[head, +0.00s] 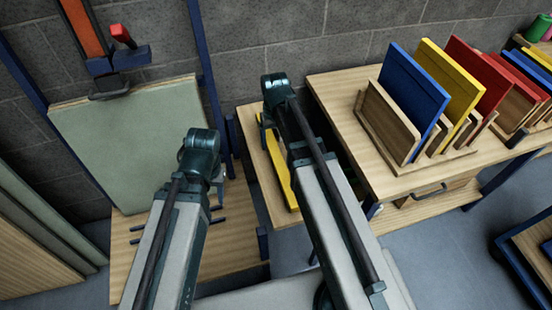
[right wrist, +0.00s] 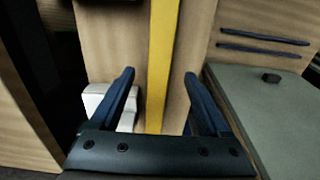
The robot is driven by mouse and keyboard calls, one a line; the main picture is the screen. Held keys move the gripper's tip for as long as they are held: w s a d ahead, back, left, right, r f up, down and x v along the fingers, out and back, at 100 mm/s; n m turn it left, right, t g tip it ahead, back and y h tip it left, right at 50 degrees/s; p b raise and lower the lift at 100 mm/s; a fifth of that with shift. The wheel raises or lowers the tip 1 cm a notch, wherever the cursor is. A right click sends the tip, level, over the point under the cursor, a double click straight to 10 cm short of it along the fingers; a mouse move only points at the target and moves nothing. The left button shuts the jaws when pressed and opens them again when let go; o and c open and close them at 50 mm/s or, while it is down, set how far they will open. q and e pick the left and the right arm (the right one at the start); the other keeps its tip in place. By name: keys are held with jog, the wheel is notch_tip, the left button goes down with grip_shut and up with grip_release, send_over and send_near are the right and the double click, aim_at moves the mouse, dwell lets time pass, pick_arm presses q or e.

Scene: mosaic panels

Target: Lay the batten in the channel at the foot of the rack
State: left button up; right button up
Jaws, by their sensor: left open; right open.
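The batten is a long yellow bar (head: 283,172) lying on a narrow wooden stand, partly hidden behind my right arm in the head view. In the right wrist view the yellow batten (right wrist: 160,60) runs upright between the fingers of my right gripper (right wrist: 159,76). That gripper is open, with a finger apart on each side of it. The rack seems to be the blue-posted frame at the left, with a pale green panel (head: 125,135) leaning over a wooden base (head: 235,235). I cannot make out a channel.
A wooden table (head: 335,95) at the right carries a holder of blue, yellow and red panels (head: 415,90). More panels (head: 35,235) lean at the far left. A red-and-orange clamp (head: 95,40) is above the green panel.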

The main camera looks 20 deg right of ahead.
aim_at(275, 152)
notch_tip(275, 152, down, 5)
jog(key=b, duration=0.4)
jog(key=shift+w, duration=0.1)
jog(key=shift+r, duration=0.1)
grip_shut()
